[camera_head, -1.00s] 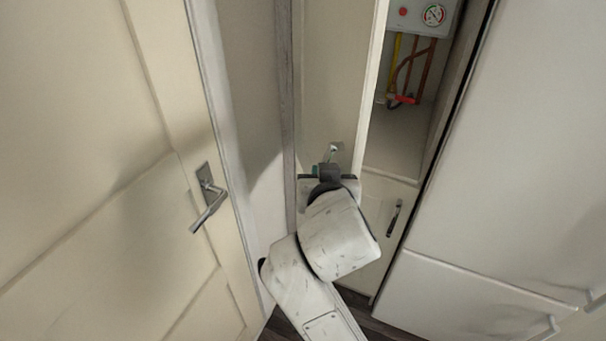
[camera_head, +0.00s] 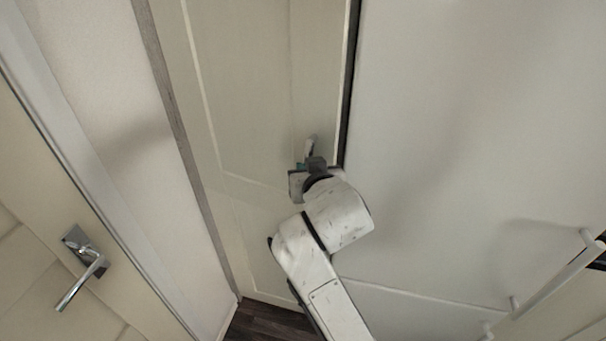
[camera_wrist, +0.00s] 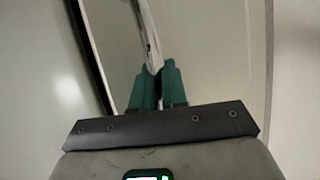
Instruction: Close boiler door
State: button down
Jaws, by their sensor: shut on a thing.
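The boiler door (camera_head: 240,90) is a tall cream panel in the middle of the head view, nearly or fully flush with its frame. The boiler inside is hidden. A dark narrow gap (camera_head: 351,75) runs along its right edge; I cannot tell if it is fully shut. Its metal handle (camera_head: 311,147) is near the right edge. My gripper (camera_head: 313,166) is at this handle. In the wrist view, the green fingers (camera_wrist: 157,84) are closed together on the handle (camera_wrist: 152,48), whose lower end is hidden between them.
A cream door with a lever handle (camera_head: 82,262) stands at the lower left. A large pale panel (camera_head: 460,130) fills the right, with a white rail (camera_head: 550,283) at the lower right. A strip of dark floor (camera_head: 268,322) shows below.

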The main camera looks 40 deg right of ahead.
jog(key=shift+w+d+r+h, duration=0.1)
jog(key=shift+w+d+h, duration=0.05)
jog(key=shift+d, duration=0.5)
jog(key=shift+w+d+r+h, duration=0.1)
jog(key=shift+d+h, duration=0.05)
jog(key=shift+d, duration=0.45)
jog(key=c, duration=1.5)
grip_release()
jog(key=shift+f, duration=0.1)
jog(key=shift+a, duration=0.1)
jog(key=b+v, duration=0.1)
jog(key=v, duration=0.9)
jog(key=shift+s+a, duration=0.25)
jog(key=shift+a, duration=0.05)
